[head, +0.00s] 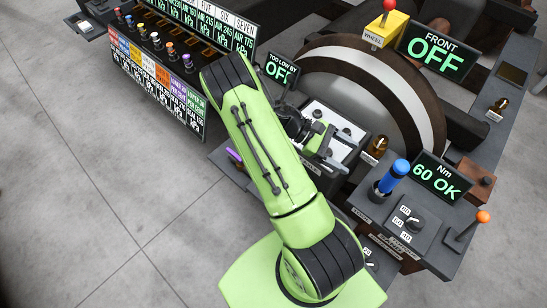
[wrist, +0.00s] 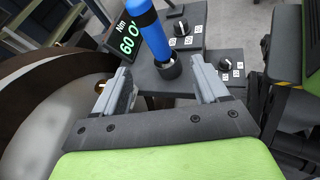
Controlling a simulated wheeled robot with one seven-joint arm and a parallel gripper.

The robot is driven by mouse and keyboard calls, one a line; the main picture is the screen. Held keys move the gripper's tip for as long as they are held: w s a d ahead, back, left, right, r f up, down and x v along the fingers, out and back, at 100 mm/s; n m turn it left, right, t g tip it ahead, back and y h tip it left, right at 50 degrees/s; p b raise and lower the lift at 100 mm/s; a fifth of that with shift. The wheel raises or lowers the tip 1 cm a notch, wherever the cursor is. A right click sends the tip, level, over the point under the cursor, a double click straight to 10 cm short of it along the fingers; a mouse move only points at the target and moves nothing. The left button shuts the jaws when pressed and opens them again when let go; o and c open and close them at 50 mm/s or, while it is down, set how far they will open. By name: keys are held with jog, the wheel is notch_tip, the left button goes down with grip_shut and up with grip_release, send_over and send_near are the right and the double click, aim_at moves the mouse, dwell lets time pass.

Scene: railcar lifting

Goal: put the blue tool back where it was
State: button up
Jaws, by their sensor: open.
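The blue tool (head: 396,174) stands, looking slightly tilted, in a dark round holder (head: 379,192) on the grey console at the right, beside the "60 OK" display. In the wrist view the blue tool (wrist: 152,32) rises from the dark holder (wrist: 169,69), beyond my fingertips and in line with the gap between them. My gripper (wrist: 160,82) is open, with nothing between its fingers. In the head view my gripper (head: 327,143) is left of the tool and apart from it. The tool's lower end is hidden in the holder.
The "Nm 60 OK" display (head: 438,178) stands close right of the tool. A dial (head: 415,222) and an orange-tipped lever (head: 483,217) share that console. The large wheel (head: 375,85) is behind my gripper. A rack with labelled pegs (head: 160,60) stands at left; open floor lies below it.

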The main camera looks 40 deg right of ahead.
jog(key=w+a+r+m+t+y, duration=0.35)
jog(key=a+r+t, duration=0.25)
jog(key=a, duration=0.2)
jog(key=s+a+r+t+y, duration=0.2)
jog(key=a+r+t, duration=0.3)
jog(key=a+r, duration=0.2)
jog(key=s+a+r+m+t+y, duration=0.1)
jog(key=s+a+r+t+y, duration=0.1)
jog(key=a+r+t, duration=0.4)
jog(key=a+r, duration=0.1)
jog(key=a, duration=0.3)
jog(key=shift+s+r, duration=0.4)
jog(key=shift+a, duration=0.1)
